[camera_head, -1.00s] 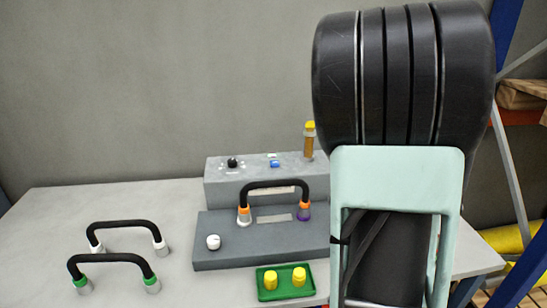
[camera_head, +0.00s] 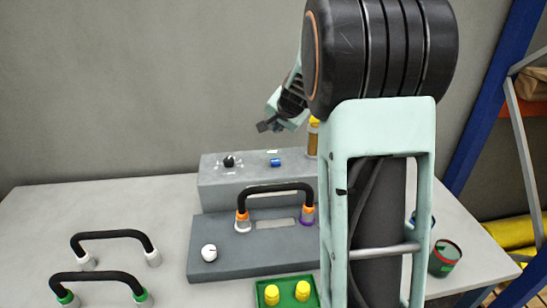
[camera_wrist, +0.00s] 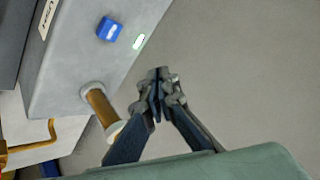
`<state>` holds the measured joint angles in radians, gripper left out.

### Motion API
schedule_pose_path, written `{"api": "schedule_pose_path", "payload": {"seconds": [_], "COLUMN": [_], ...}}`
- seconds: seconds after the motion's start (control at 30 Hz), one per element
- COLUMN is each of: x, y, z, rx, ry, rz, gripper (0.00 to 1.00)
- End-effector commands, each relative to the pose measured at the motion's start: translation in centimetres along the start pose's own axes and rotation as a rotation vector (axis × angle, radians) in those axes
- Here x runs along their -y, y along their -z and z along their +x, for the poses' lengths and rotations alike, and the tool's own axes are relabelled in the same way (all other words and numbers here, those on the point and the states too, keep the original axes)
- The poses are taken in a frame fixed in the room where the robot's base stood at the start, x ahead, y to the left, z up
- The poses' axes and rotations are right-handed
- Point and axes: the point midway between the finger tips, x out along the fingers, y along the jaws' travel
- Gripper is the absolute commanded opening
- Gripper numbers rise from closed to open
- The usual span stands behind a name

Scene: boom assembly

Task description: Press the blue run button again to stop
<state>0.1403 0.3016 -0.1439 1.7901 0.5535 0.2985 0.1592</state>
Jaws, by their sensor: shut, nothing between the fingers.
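The blue run button (camera_head: 275,162) sits on the top face of the grey control box (camera_head: 245,185), right of a black knob (camera_head: 229,161). In the wrist view the blue button (camera_wrist: 109,29) is at the upper left, with a small lit white-green strip (camera_wrist: 139,41) beside it. My gripper (camera_head: 264,126) appears above and slightly left of the button in the head view, tilted downward. In the wrist view its fingertips (camera_wrist: 158,73) are together and empty, apart from the button.
An amber post (camera_head: 313,140) with a yellow top stands at the box's right end. A black handle (camera_head: 273,188) stands on the lower step near a white knob (camera_head: 209,253). A green tray (camera_head: 288,302), loose handles (camera_head: 113,235) and a dark cup (camera_head: 444,258) are on the table.

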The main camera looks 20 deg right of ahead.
Motion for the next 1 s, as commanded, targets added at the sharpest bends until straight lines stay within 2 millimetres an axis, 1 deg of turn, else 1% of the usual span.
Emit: {"api": "schedule_pose_path", "payload": {"seconds": [0.33, 0.53, 0.67, 1.0], "x": [0.1, -0.4, -1.0, -3.6], "y": [-0.1, -0.5, -1.2, -3.6], "z": [0.0, 0.6, 1.5, 5.0], "rx": [0.002, 0.002, 0.002, 0.001], "ry": [0.001, 0.001, 0.000, 0.000], "rz": [0.000, -0.001, -0.001, 0.000], "gripper": [0.00, 0.00, 0.00, 0.00]}}
